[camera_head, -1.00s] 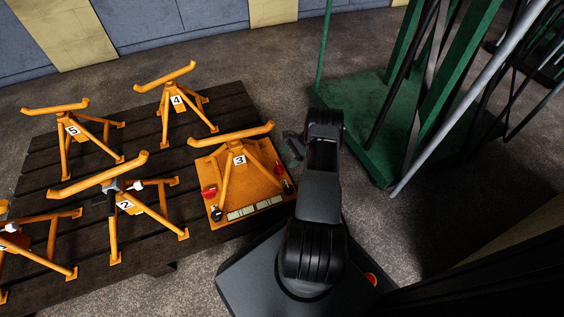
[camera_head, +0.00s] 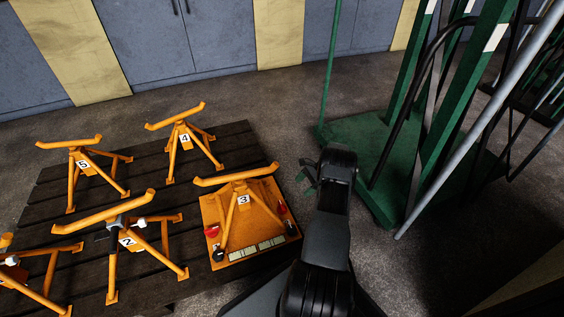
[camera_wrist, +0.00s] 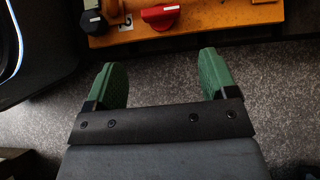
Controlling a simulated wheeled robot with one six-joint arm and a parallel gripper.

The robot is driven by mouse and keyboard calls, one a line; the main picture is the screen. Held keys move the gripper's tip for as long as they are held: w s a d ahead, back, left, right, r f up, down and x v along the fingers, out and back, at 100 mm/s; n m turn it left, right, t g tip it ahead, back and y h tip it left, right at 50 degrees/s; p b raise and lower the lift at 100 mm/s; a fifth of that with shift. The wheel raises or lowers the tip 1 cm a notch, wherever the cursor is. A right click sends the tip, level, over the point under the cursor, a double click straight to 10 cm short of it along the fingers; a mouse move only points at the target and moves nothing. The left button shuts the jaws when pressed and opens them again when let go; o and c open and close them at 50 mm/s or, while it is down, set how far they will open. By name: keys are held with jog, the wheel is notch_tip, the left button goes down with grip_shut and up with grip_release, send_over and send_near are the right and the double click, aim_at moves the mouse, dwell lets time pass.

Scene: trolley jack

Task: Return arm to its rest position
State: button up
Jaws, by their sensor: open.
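My arm (camera_head: 328,240) reaches forward from the bottom of the head view, right of the orange stands. My gripper (camera_head: 309,174) is partly hidden behind my arm's far end, over the floor just right of the wooden pallet. In the wrist view, the green fingers of my gripper (camera_wrist: 161,65) are apart, with only grey floor between them. The orange board (camera_head: 211,212) under stand 3 (camera_head: 243,203) lies left of my gripper. Its edge, a red knob (camera_wrist: 160,16) and a black knob (camera_wrist: 95,22) show beyond the fingers.
Stand 2 (camera_head: 127,240), stand 4 (camera_head: 184,135) and stand 5 (camera_head: 83,165) stand on the dark pallet (camera_head: 235,143). A green metal frame (camera_head: 455,130) with a grey pole (camera_head: 480,125) rises close on the right. Bare floor lies between pallet and frame.

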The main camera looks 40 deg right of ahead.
jog(key=w+a+r+n+g+h+p, duration=0.1)
jog(key=a+r+n+h+p, duration=0.35)
jog(key=r, duration=1.05)
jog(key=w+a+r+n+y+p, duration=0.15)
jog(key=a+r+p, duration=0.6)
jog(key=r, duration=0.75)
jog(key=w+a+r+n+g+h+p, duration=0.15)
jog(key=a+r+n+p, duration=0.45)
jog(key=r, duration=0.9)
jog(key=s+a+r+n+t+h+p, duration=0.1)
jog(key=s+a+r+n+p, duration=0.2)
jog(key=r, duration=0.6)
jog(key=s+a+r+n+t+h+p, duration=0.1)
jog(key=s+a+r+n+h+p, duration=0.1)
jog(key=s+a+r+p, duration=0.5)
jog(key=s+a+r+n+t+h+p, duration=0.1)
jog(key=s+a+r+n+p, duration=0.3)
jog(key=s+r+p, duration=0.5)
jog(key=shift+s+a+r+t+p, duration=0.15)
jog(key=shift+a+r+t+p, duration=0.55)
jog(key=shift+r, duration=0.9)
jog(key=shift+d, duration=0.2)
jog(key=shift+c, duration=0.2)
